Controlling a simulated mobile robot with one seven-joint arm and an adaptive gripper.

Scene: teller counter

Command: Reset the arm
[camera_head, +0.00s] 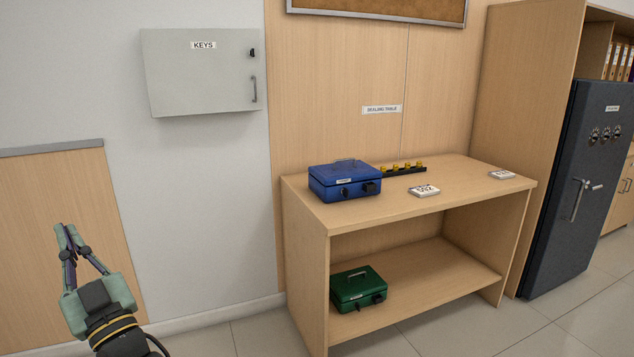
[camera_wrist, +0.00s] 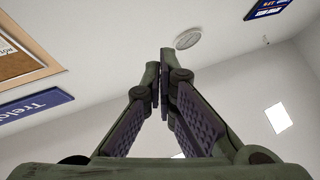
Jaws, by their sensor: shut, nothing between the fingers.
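My gripper (camera_head: 66,232) is at the lower left of the head view, raised in front of the wall and pointing upward. Its fingers are shut and hold nothing. In the wrist view the two fingers (camera_wrist: 164,85) come together at the tips, with the ceiling and upper walls behind them. The gripper touches nothing that I can see and is well to the left of the table.
A wooden table (camera_head: 460,185) bears a blue cash box (camera_head: 344,180), a black strip with yellow pieces (camera_head: 405,169) and two small white blocks (camera_head: 424,190). A green box (camera_head: 358,288) sits on its lower shelf. A grey key cabinet (camera_head: 200,72) hangs on the wall. A dark safe (camera_head: 575,200) stands right.

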